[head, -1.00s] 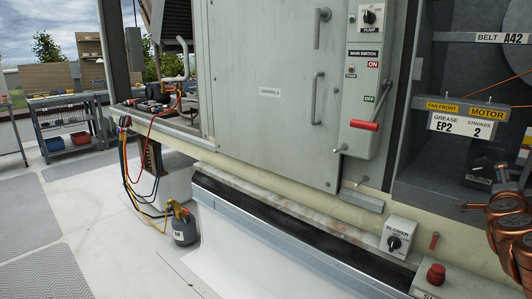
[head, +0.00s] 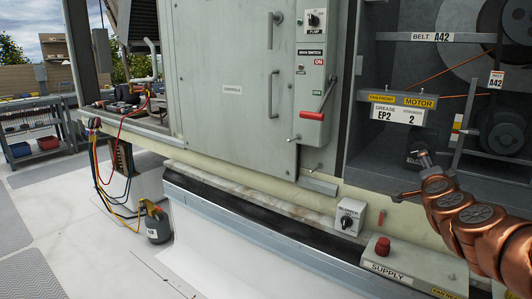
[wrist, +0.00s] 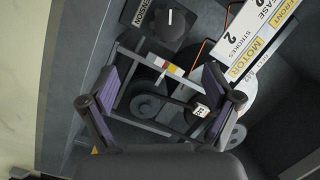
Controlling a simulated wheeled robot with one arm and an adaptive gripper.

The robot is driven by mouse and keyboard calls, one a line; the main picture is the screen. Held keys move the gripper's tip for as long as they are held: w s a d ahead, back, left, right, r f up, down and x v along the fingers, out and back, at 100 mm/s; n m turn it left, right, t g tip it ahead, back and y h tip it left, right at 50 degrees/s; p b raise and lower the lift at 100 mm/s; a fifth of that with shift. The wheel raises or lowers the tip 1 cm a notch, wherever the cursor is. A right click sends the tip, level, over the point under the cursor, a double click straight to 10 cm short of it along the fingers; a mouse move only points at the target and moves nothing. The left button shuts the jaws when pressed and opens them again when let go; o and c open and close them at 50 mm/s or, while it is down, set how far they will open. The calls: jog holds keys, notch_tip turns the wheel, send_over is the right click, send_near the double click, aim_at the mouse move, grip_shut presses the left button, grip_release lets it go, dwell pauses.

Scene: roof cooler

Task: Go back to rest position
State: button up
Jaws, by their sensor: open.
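My gripper (wrist: 158,78) is open in the wrist view, its two purple-padded fingers spread wide with nothing between them. It points into the open fan bay, with the belt and pulleys beyond the fingers. In the head view my copper-coloured arm reaches in from the right edge, and its end is in front of the bay's lower part.
The open bay holds a large wheel (head: 487,30) and a motor (head: 502,135). The supply box (head: 405,268) and blower switch (head: 347,218) sit below. Open floor (head: 100,260) lies at left.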

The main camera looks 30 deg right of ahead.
jog(key=w+a+f+n+t+y, duration=0.2)
jog(key=w+a+n+y, duration=0.2)
jog(key=w+a, duration=0.45)
jog(key=w+a+f+n+t+y, duration=0.1)
jog(key=w+a+f+n+y, duration=0.35)
jog(key=a, duration=0.75)
jog(key=a+f+n+g+y, duration=0.2)
jog(key=a+f+n+y, duration=0.15)
jog(key=a, duration=0.85)
jog(key=a+f+n+g+y, duration=0.2)
jog(key=a+f+n+y, duration=0.15)
jog(key=a, duration=0.75)
jog(key=s+a+f+n+g, duration=0.45)
jog(key=s+a+f, duration=0.25)
jog(key=s+a, duration=0.25)
jog(key=s+a+f+n+g+h, duration=0.1)
jog(key=s+g, duration=0.3)
jog(key=s, duration=0.5)
jog(key=s+a+f+n+g, duration=0.1)
jog(key=s+f+g, duration=0.15)
jog(key=s, duration=0.55)
notch_tip(320, 180, up, 22)
jog(key=s+p, duration=0.1)
jog(key=p, duration=1.8)
jog(key=shift+s+d+p, duration=0.25)
jog(key=shift+p, duration=0.1)
jog(key=shift+f+h, duration=0.1)
jog(key=shift+h, duration=0.15)
jog(key=shift+c, duration=0.2)
